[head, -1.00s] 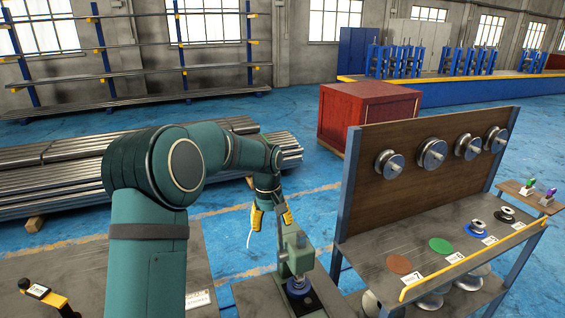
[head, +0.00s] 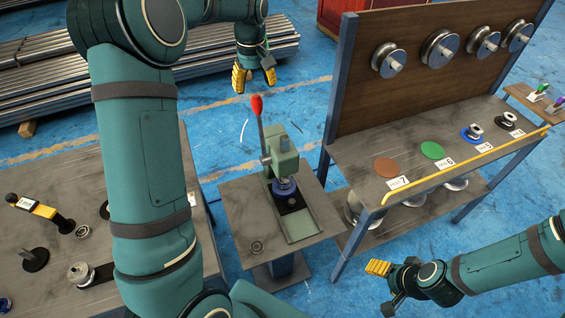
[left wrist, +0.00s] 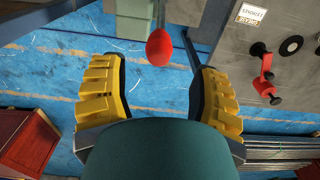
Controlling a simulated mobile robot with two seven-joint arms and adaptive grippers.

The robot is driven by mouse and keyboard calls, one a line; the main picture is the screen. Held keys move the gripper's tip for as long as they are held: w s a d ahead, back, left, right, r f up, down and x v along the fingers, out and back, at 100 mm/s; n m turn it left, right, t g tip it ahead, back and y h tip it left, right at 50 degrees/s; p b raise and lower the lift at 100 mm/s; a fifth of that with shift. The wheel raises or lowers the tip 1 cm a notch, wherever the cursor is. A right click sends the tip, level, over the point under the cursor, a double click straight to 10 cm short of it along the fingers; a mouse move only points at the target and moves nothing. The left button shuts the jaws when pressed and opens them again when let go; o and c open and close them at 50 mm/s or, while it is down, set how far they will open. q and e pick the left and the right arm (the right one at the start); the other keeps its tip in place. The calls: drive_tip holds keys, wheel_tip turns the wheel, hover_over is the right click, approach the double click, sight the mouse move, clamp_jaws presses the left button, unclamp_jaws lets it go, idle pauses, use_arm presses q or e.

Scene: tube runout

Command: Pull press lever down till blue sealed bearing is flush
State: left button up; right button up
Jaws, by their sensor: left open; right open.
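The green press (head: 284,158) stands on a small grey table, with its lever (head: 262,130) upright and topped by a red knob (head: 257,104). A blue bearing (head: 285,187) sits under the press ram; I cannot tell whether it is flush. My left gripper (head: 255,78) is open and empty, just beyond the knob in the head view. In the left wrist view the red knob (left wrist: 160,47) appears between the two yellow fingers, past their tips, not gripped. My right gripper (head: 377,268) is at the lower right, away from the press; its fingers look small and edge-on.
A bench (head: 350,150) with pulleys, coloured discs and a yellow front rail stands right of the press. A left table (head: 62,275) holds a yellow-black tool and small parts, partly hidden by my left arm. Steel bars (head: 200,60) lie behind. Blue floor is clear between.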

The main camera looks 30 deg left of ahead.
sight(256, 97)
use_arm(q)
wheel_tip(256, 97, down, 6)
drive_tip(key=shift+r, duration=0.1)
drive_tip(key=shift+w+r, duration=0.1)
idle(0.4)
drive_tip(key=c, duration=0.9)
